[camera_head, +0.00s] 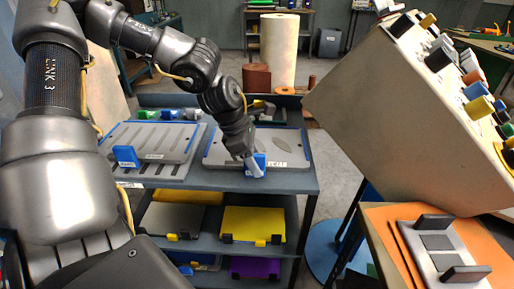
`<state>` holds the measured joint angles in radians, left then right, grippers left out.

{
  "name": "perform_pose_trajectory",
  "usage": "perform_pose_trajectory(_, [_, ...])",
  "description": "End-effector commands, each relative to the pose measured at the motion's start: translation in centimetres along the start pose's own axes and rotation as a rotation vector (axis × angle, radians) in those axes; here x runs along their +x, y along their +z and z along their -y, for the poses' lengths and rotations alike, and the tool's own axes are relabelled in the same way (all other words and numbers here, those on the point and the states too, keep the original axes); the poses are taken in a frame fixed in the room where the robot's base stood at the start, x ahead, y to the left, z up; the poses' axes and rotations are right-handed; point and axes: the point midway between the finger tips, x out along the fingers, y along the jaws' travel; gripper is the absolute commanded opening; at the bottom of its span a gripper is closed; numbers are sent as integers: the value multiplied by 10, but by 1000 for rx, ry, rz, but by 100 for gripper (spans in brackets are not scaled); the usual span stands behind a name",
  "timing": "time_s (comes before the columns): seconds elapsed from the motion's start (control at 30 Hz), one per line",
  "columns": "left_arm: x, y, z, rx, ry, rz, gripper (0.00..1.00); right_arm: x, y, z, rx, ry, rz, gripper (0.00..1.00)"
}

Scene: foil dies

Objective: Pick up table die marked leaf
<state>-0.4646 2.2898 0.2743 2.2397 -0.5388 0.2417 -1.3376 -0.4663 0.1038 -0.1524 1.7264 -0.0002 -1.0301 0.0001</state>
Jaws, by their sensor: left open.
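A grey die plate (292,158) with leaf-shaped marks on its top lies on the right half of the cart top. Lettering on its front edge is too small to read surely. A blue block (259,160) sits at its front edge. My left gripper (253,168) is open and points down at this block, partly covering it. I cannot tell whether the fingers touch it. My right gripper is not in view.
A second grey die plate (165,137) with slots and a blue block (126,156) lies left on the cart top (225,182). A slanted panel with coloured knobs (420,100) stands at right, above an orange board (460,250).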

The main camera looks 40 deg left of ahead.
Motion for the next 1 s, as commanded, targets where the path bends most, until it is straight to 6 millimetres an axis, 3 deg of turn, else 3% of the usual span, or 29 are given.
perform_pose_trajectory(0.1, [0, 0, 0, 0, 0, 0, 41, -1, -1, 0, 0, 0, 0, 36])
perform_pose_trajectory(0.43, [0, 0, 0, 0, 0, 0, 0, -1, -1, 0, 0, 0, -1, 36])
perform_pose_trajectory(1.0, [-1, 0, 0, 0, 0, 0, 0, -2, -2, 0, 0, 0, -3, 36])
